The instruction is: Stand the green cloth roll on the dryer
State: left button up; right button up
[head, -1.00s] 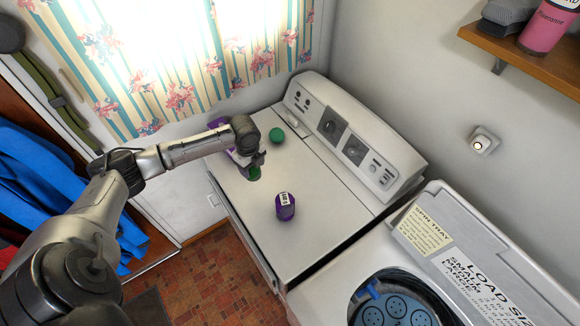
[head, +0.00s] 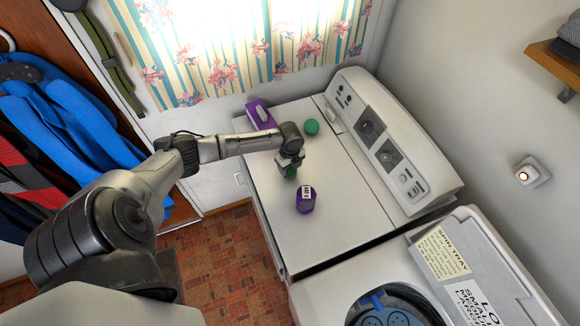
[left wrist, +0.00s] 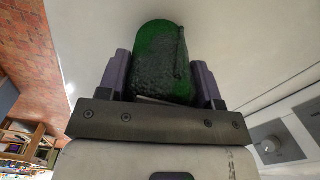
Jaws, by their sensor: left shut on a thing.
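My left gripper (head: 290,164) is shut on a green cloth roll (head: 291,173) above or at the dryer top (head: 262,220). In the left wrist view the green cloth roll (left wrist: 162,60) sits between the two purple-grey fingers of the left gripper (left wrist: 165,75), its rounded end pointing away from the palm. I cannot tell whether its lower end touches the dryer. My right gripper is not in view.
A purple container with a white label (head: 306,199) stands close in front of the held roll. A round green thing (head: 311,127) and a purple box (head: 261,114) are farther back on the dryer. The control panel (head: 385,140) rises along the right. The front left top is clear.

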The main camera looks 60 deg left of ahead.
pick_arm(q)
jog(key=shift+f, duration=0.45)
jog(key=shift+f, duration=0.15)
jog(key=o, duration=1)
jog(key=shift+o, duration=0.2)
notch_tip(320, 180, up, 12)
jog(key=shift+r, duration=0.15)
